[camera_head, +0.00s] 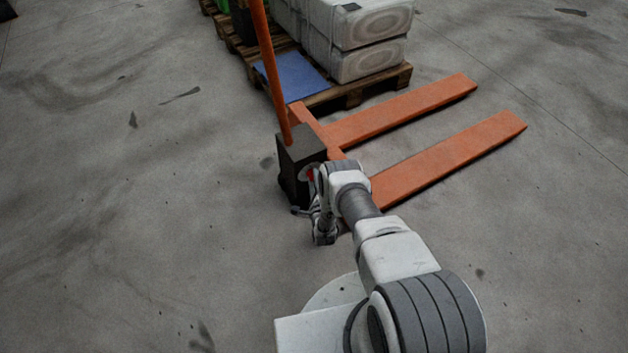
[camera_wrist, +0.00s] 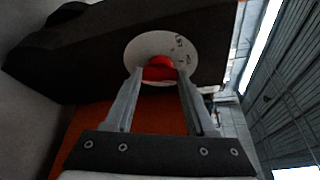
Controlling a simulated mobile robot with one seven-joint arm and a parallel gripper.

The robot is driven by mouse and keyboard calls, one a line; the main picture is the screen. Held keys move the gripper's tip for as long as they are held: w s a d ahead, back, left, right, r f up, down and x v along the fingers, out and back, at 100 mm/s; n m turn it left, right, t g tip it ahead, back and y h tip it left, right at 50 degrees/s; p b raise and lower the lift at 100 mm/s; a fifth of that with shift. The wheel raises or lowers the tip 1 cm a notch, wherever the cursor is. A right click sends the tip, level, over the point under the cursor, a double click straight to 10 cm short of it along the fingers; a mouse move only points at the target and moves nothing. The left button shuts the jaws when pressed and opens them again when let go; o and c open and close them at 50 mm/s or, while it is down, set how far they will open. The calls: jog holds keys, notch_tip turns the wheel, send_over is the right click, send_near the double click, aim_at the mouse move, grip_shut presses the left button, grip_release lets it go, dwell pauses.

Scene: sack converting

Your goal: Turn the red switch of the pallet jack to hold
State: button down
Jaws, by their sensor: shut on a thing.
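The orange pallet jack (camera_head: 425,165) stands on the floor with its forks pointing to the upper right and its dark housing (camera_head: 300,150) at their near end. In the wrist view, a round pale dial plate (camera_wrist: 140,52) with small dark markings is on the dark housing (camera_wrist: 75,50). The red switch (camera_wrist: 160,64) sits at the plate's middle; a bit of it also shows in the head view (camera_head: 310,174). My gripper (camera_wrist: 160,80) is shut on the red switch, one finger on each side. The markings are too small to read, so the switch's setting cannot be told.
An orange handle (camera_head: 272,70) rises from the housing. A wooden pallet (camera_head: 345,94) with wrapped pale sacks (camera_head: 370,60) and a blue sheet (camera_head: 290,76) stands behind the jack. The concrete floor to the left is clear.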

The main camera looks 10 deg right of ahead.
jog(key=shift+n+t, duration=0.5)
jog(key=shift+n, duration=0.5)
jog(key=shift+c, duration=1.2)
grip_release()
jog(key=shift+s+f, duration=0.1)
